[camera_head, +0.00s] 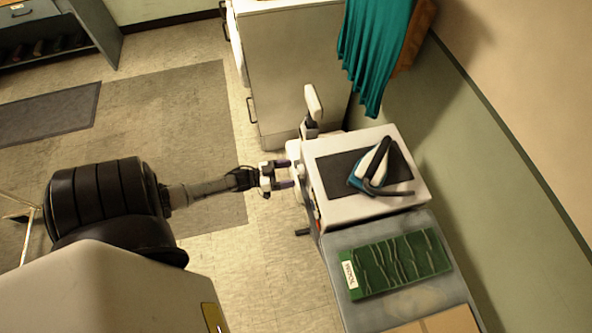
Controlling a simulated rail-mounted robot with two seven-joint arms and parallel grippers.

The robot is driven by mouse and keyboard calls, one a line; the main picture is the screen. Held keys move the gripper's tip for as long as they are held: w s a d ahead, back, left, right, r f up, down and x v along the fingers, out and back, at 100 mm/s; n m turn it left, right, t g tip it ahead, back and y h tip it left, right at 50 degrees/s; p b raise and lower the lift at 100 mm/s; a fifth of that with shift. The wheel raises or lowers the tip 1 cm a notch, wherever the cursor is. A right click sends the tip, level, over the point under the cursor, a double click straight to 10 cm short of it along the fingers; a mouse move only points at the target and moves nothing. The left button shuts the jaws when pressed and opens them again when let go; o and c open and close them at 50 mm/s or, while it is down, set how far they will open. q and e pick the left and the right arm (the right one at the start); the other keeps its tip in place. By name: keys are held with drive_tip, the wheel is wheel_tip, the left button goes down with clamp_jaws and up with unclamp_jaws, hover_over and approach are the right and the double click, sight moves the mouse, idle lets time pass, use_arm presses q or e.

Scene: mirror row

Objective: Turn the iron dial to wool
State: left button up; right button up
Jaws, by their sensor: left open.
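A blue and white iron (373,172) rests on a dark pad on top of a white ironing station (408,203). A small round whitish part that looks like the dial (298,172) sits on the station's left side. Its markings are too small to read, so its setting cannot be told. My left gripper (287,174) comes in from the left. Its two fingers are apart and point at the dial, close to it. I cannot tell whether they touch it. My right gripper is not in view.
A grey table (345,285) next to the station holds a green board (395,263) with wavy ridges and a white label. A pale cabinet (290,60) stands behind, with teal cloth (375,50) hanging to its right. The floor on the left is largely open.

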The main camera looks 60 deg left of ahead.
sight(296, 172)
use_arm(q)
drive_tip(key=shift+x, duration=1.65)
drive_tip(key=shift+c, duration=0.3)
drive_tip(key=c, duration=0.8)
drive_tip(key=shift+c, duration=0.2)
drive_tip(key=shift+m, duration=0.3)
drive_tip(key=m, duration=0.3)
drive_tip(key=shift+m, duration=0.3)
drive_tip(key=m, duration=0.5)
drive_tip(key=shift+r+g+y, duration=0.1)
drive_tip(key=shift+g+y, duration=0.2)
drive_tip(key=shift+y, duration=0.1)
drive_tip(key=shift+m, duration=0.3)
